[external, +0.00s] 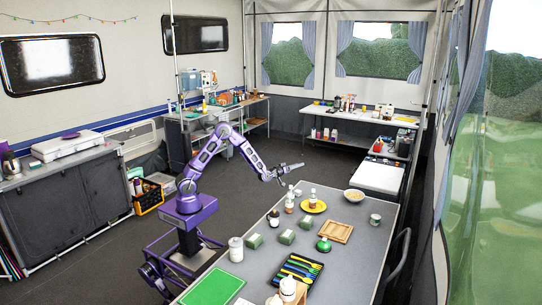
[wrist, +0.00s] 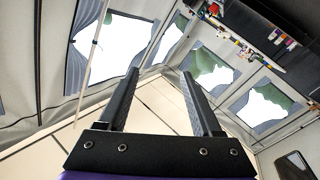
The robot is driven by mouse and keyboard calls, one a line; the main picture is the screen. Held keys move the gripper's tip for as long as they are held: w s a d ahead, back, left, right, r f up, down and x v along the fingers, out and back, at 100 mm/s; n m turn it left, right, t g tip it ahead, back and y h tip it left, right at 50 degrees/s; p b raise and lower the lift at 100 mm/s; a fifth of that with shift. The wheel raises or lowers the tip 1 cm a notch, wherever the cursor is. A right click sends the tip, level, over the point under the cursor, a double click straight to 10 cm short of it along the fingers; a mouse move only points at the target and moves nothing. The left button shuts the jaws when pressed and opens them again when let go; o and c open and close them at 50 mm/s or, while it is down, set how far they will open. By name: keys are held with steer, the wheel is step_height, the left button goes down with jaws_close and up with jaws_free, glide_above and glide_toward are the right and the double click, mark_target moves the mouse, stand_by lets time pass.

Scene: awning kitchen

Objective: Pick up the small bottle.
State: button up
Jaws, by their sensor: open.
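Several small bottles stand upright on the grey table in the external view. One dark bottle with a light top (external: 290,198) is near the table's left edge. A bottle with an orange-brown body (external: 312,197) stands by the yellow plate, and a dark bottle with a white top (external: 274,217) is closer to the camera. I cannot tell which is the task's small bottle. My gripper (external: 292,168) is in the air above the far left side of the table, apart from them all. In the wrist view its fingers (wrist: 160,75) are spread with nothing between them, and no bottle shows.
The table's right front is mostly clear.

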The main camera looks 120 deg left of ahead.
steer(key=s+d+f+m+t+h, duration=0.15)
steer(key=s+f+m, duration=0.35)
steer(key=f, duration=0.7)
steer(key=m+t+h, duration=0.5)
steer(key=m, duration=0.1)
glide_toward(289, 203)
steer(key=s+r, duration=0.4)
steer(key=x, duration=1.7)
steer(key=shift+b, duration=0.4)
steer(key=shift+a+r, duration=0.1)
steer(key=shift+r, duration=0.05)
jaws_close()
